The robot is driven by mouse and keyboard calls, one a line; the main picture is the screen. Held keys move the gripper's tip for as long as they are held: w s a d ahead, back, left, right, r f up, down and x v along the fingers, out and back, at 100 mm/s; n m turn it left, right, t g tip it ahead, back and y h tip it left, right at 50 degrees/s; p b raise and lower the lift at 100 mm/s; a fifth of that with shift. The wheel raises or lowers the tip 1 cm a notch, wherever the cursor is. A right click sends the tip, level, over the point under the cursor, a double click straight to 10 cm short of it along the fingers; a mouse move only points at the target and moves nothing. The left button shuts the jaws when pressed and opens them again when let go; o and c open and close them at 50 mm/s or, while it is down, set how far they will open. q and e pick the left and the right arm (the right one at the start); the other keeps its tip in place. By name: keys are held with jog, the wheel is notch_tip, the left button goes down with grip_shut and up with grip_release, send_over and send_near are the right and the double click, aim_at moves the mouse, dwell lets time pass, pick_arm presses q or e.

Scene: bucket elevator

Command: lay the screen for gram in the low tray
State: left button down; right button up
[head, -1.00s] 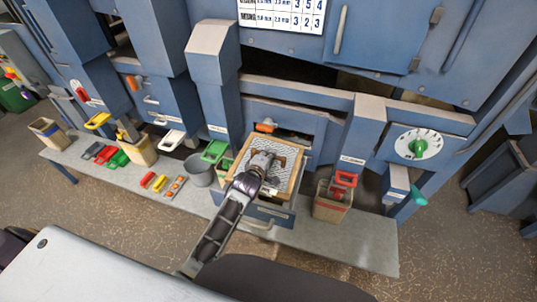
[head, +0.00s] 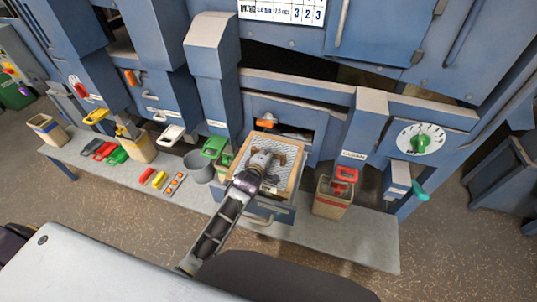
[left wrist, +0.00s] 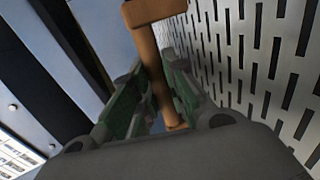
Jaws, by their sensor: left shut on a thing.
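The screen (head: 243,163) is a pale slotted sheet in a light wooden frame. In the head view it lies over the pulled-out low tray (head: 283,213), a blue drawer at the middle of the machine. I cannot tell whether it rests in the tray or is just above it. My left gripper (head: 264,167) is shut on the screen's brown handle. In the left wrist view the handle (left wrist: 152,60) stands between the finger pads (left wrist: 150,100), with the slotted sheet (left wrist: 255,60) at the right. My right gripper is not in view.
A grey bucket (head: 198,166) and a green-handled container (head: 214,148) stand left of the tray. A red-handled bin (head: 331,198) stands right of it. An orange knob (head: 266,121) is behind it. The bench (head: 350,240) is clear at the front right.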

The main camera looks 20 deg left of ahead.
pick_arm(q)
jog(key=shift+a+f+b, duration=0.15)
jog(key=shift+f+b, duration=1.45)
jog(key=shift+f, duration=0.05)
jog(key=shift+f+b, duration=0.45)
jog(key=shift+f, duration=0.9)
